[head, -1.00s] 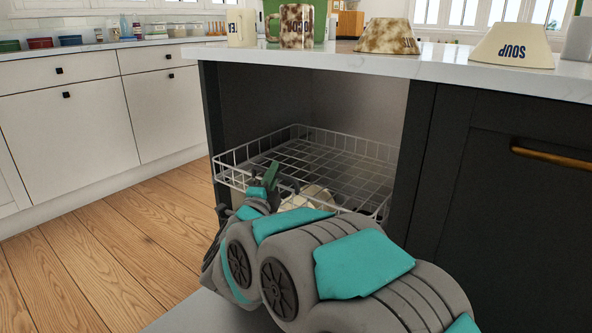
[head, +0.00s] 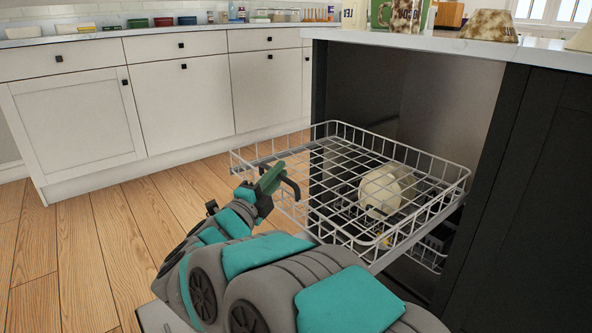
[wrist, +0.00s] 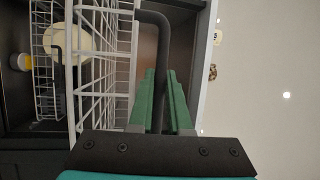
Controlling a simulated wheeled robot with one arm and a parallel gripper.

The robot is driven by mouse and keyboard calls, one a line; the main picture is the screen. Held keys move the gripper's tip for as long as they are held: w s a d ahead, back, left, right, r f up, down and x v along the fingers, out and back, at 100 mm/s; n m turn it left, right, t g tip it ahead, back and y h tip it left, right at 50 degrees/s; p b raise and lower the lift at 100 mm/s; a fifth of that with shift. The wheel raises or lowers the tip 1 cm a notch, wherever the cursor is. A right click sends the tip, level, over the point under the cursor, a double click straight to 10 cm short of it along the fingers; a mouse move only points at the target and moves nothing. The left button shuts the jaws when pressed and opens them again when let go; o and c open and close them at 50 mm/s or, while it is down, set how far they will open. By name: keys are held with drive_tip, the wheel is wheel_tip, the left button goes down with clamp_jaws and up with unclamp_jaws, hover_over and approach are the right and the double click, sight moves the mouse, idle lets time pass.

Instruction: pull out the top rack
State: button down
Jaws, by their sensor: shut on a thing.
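The top rack (head: 350,127) is a white wire basket that sticks well out of the dark dishwasher opening in the head view. Its wire side also shows in the wrist view (wrist: 105,62). A dark curved handle (head: 292,187) is at the rack's outer side. My gripper (head: 270,180) is at this handle with its green fingers. In the wrist view, the handle (wrist: 158,30) runs down between the two fingers (wrist: 160,88), which are shut on it. My arm hides part of the rack's near lower side.
A cream bowl (head: 383,192) shows through the wires, apparently below the top rack, with a small yellow item near it. Part of a lower rack (head: 428,258) shows inside. A counter with mugs and bowls is above. The wooden floor (head: 120,235) on the left is clear.

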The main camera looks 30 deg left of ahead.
drive_tip(key=s, duration=0.1)
drive_tip(key=s+a, duration=0.1)
drive_tip(key=s, duration=0.1)
drive_tip(key=shift+f, duration=0.1)
drive_tip(key=c, duration=0.9)
unclamp_jaws()
drive_tip(key=shift+o, duration=0.2)
drive_tip(key=shift+s, duration=0.1)
drive_tip(key=s+f, duration=0.1)
drive_tip(key=s, duration=0.6)
drive_tip(key=shift+s+d+f, duration=0.15)
drive_tip(key=shift+s+d, duration=0.05)
